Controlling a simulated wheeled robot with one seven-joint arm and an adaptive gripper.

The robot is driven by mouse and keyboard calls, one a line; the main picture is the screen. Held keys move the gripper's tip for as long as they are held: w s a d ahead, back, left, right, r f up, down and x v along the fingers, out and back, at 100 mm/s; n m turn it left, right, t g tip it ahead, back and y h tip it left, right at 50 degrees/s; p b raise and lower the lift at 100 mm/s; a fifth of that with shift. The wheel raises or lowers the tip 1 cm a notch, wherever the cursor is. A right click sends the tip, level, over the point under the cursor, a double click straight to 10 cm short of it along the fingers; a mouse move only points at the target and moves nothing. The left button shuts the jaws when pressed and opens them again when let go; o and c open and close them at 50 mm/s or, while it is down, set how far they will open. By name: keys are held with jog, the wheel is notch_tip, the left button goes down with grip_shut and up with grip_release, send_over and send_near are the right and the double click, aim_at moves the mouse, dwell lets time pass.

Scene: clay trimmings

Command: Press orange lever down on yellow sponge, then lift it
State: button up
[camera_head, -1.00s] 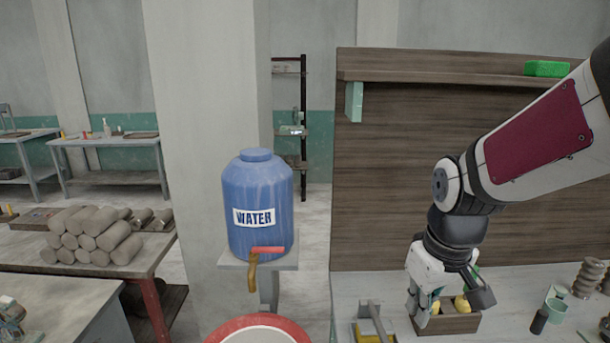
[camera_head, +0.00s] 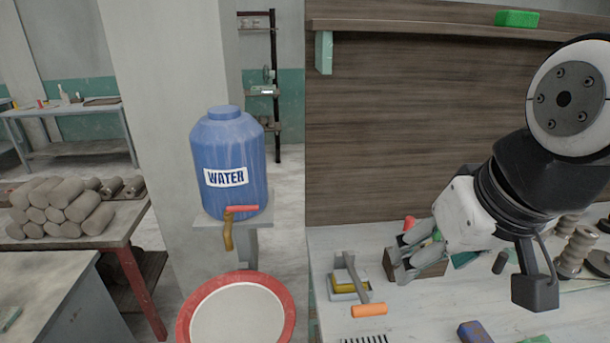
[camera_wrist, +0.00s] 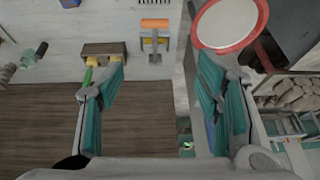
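The orange lever handle (camera_head: 369,310) is on the end of a grey arm that reaches across a small press on the light table. A yellow sponge (camera_head: 345,285) lies in the press under this arm. In the wrist view the orange handle (camera_wrist: 154,23) and the yellow sponge (camera_wrist: 158,45) show at the upper middle, beyond the fingers. My gripper (camera_head: 397,262) is to the right of the press and apart from it. Its teal-padded fingers (camera_wrist: 160,62) are spread wide with nothing between them.
A wooden box (camera_head: 430,268) stands beside the press, partly behind my gripper. A blue water tank (camera_head: 228,150) and a red-rimmed basin (camera_head: 287,308) are to the left. A wooden backboard (camera_head: 400,120) rises behind the table.

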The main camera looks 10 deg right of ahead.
jog(key=o, duration=0.4)
jog(key=w+f+g, duration=0.2)
jog(key=w+f, duration=0.3)
jog(key=w, duration=0.3)
jog(key=shift+a+f+g+y, duration=0.15)
jog(key=shift+a+g+y, duration=0.05)
jog(key=shift+g+y, duration=0.1)
jog(key=g+h, duration=0.1)
jog(key=g, duration=0.1)
send_over(370, 306)
notch_tip(370, 306, down, 10)
notch_tip(370, 306, down, 14)
jog(key=shift+f+b, duration=0.2)
jog(key=shift+b, duration=0.15)
jog(key=shift+c, duration=0.6)
jog(key=c, duration=1.6)
jog(key=shift+a+r+g, duration=0.1)
jog(key=shift+r+g, duration=0.1)
jog(key=shift+g, duration=0.1)
